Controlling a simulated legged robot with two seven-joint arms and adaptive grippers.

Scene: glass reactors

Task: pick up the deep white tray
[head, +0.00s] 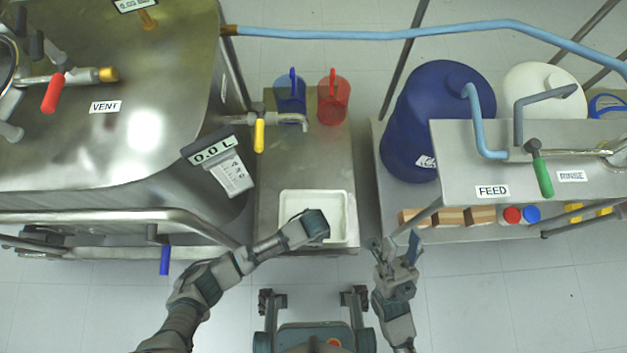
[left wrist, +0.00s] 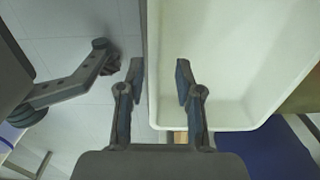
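The deep white tray (head: 286,205) sits on the low metal bench near its front end, and looks empty. My left gripper (head: 317,226) is over the tray's right part in the head view, its fingers hidden there. In the left wrist view the left gripper (left wrist: 160,80) is open. One edge of the tray (left wrist: 230,65) runs between its two fingers in the picture; I cannot tell how far down they reach. My right gripper (head: 395,248) is open and empty, to the right of the bench and apart from the tray.
A blue jug (head: 290,95) and a red jug (head: 333,100) stand at the bench's far end. A steel reactor (head: 110,120) is on the left. A shelf unit with a blue drum (head: 415,120) is on the right. Floor between bench and shelf is clear.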

